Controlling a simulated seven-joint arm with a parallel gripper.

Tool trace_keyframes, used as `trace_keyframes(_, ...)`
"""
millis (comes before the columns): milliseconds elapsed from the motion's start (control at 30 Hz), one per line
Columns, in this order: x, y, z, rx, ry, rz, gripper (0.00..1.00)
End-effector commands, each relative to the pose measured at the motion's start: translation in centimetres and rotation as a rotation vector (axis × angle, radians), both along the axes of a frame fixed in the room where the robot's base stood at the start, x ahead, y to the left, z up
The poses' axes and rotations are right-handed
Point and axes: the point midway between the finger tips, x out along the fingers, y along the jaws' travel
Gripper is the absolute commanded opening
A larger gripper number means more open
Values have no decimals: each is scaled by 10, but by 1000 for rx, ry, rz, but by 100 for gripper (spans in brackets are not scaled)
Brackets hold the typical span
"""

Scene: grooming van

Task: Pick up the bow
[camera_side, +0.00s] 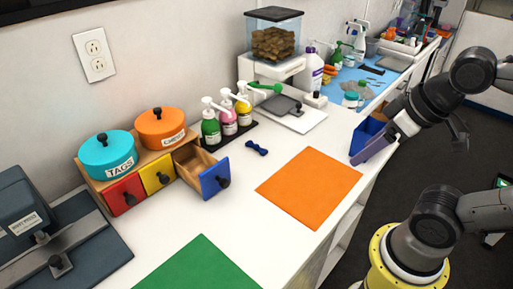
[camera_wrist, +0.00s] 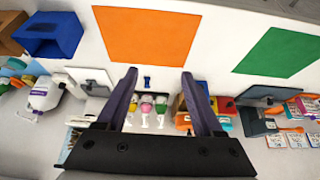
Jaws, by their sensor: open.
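The small dark blue bow (camera_side: 257,148) lies on the white counter between the open blue drawer and the orange mat. In the wrist view the bow (camera_wrist: 147,83) shows small and far off, between the two fingers. My gripper (camera_side: 374,149) is at the right of the side view, above the counter's front edge, well away from the bow. In the wrist view my gripper (camera_wrist: 158,72) has its dark purple fingers wide apart with nothing between them.
The orange mat (camera_side: 309,187) lies right of the bow. A blue drawer (camera_side: 213,181) stands pulled out at its left. Pump bottles (camera_side: 228,118) stand behind it. A blue bin (camera_side: 367,133) is near my gripper. The green mat (camera_side: 199,268) lies in front.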

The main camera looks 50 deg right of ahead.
Motion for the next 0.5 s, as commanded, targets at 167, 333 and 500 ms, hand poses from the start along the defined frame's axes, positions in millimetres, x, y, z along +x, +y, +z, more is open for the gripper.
trace_keyframes(167,0,0,0,0,0,0,68)
trace_keyframes(333,2,0,1,18,-8,-38,68)
trace_keyframes(500,40,-9,33,56,-93,-176,68)
